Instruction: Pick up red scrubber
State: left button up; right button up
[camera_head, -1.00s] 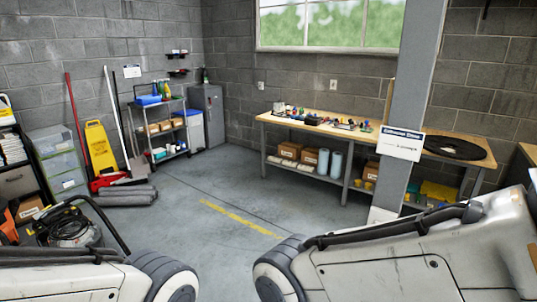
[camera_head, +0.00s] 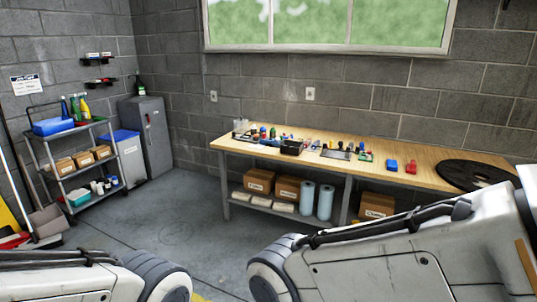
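A small red object (camera_head: 411,167), which looks like the red scrubber, lies on the wooden workbench (camera_head: 455,155). Neither gripper is in view, and both arms are well short of the bench.
Tools and bottles crowd the bench's left half, around a black tray (camera_head: 292,147). The black disc (camera_head: 474,175) lies at its right. Boxes (camera_head: 259,181) and blue rolls (camera_head: 307,197) fill the lower shelf. A cart (camera_head: 73,157) and grey cabinet (camera_head: 148,139) stand left. Floor before the bench looks clear.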

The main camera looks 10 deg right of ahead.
aim_at(411, 168)
jog(key=z, duration=0.35)
jog(key=i, duration=2.15)
jog(key=z, duration=1.2)
jog(key=i, duration=1.9)
jog(key=z, duration=0.75)
jog(key=i, duration=0.3)
